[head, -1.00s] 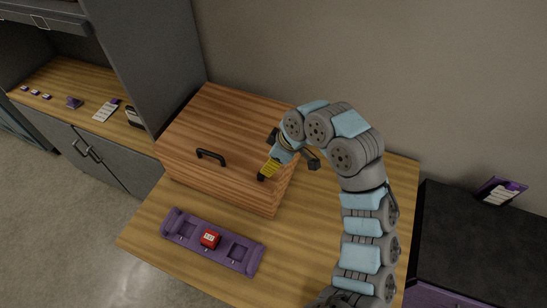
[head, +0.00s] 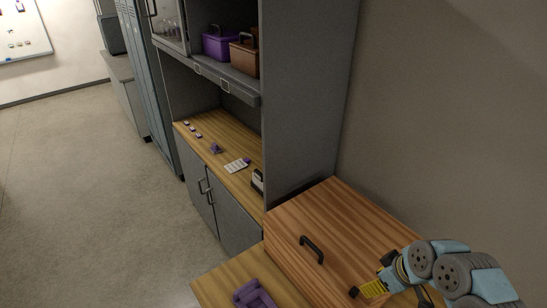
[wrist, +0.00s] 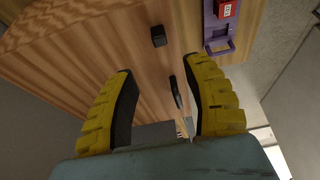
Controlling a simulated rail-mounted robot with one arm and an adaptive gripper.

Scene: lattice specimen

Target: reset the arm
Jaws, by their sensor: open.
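My gripper (head: 366,291) is at the lower right in the head view, beside the wooden box (head: 338,218) with a black handle (head: 311,249). In the wrist view my gripper (wrist: 160,108) shows two yellow fingers with dark pads, spread apart with nothing held between them. The box front (wrist: 150,75) and its handle (wrist: 176,92) lie beyond the fingers, apart from them. My arm is bent, and most of it is out of the head view.
A purple holder (head: 255,294) sits on the wooden table; the wrist view shows a red block (wrist: 227,9) in it. A grey cabinet (head: 303,100) stands beside the box. Its counter holds small items, and its shelf holds a purple basket (head: 217,43) and a brown one (head: 244,54). Open floor lies left.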

